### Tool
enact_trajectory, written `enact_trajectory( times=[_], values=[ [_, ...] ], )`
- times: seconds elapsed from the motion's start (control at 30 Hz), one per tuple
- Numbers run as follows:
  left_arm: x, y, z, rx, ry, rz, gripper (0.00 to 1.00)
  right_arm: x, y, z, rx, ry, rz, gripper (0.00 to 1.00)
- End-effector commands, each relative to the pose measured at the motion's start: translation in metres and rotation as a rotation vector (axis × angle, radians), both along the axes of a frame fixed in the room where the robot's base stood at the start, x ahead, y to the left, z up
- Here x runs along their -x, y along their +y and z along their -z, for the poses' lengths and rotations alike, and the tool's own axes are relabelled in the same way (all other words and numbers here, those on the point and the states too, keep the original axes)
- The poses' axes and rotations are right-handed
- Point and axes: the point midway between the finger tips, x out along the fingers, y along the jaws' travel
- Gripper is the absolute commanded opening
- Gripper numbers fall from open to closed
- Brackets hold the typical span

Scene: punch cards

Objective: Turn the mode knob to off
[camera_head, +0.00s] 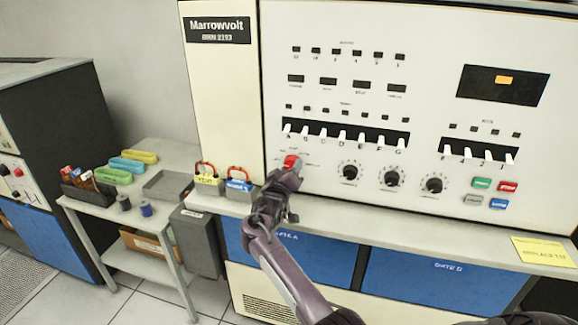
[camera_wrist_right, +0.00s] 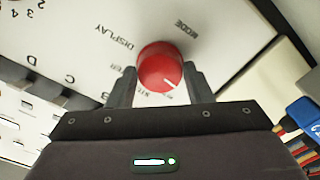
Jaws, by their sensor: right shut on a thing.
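The red mode knob (camera_head: 291,161) is on the cream panel, left of the black dials. My left gripper is not in view.
A row of white lever switches (camera_head: 343,136) runs just above the knob. Black dials (camera_head: 349,172) sit to its right. A side table (camera_head: 165,212) holds trays and spools.

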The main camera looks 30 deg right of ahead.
Motion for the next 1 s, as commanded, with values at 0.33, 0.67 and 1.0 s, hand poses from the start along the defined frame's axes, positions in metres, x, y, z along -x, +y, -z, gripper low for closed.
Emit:
enact_trajectory(
  times=[0.33,0.67,1.0],
  values=[
    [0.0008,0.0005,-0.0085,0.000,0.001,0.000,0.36,0.0010,-0.0030,-0.0011,0.071,0.081,0.005,0.23],
    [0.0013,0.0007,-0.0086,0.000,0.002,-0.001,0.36,0.0012,-0.0035,-0.0009,0.078,0.089,0.007,0.23],
    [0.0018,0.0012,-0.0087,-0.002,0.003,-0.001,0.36,0.0008,-0.0024,-0.0008,0.077,0.089,0.005,0.68]
  ],
)
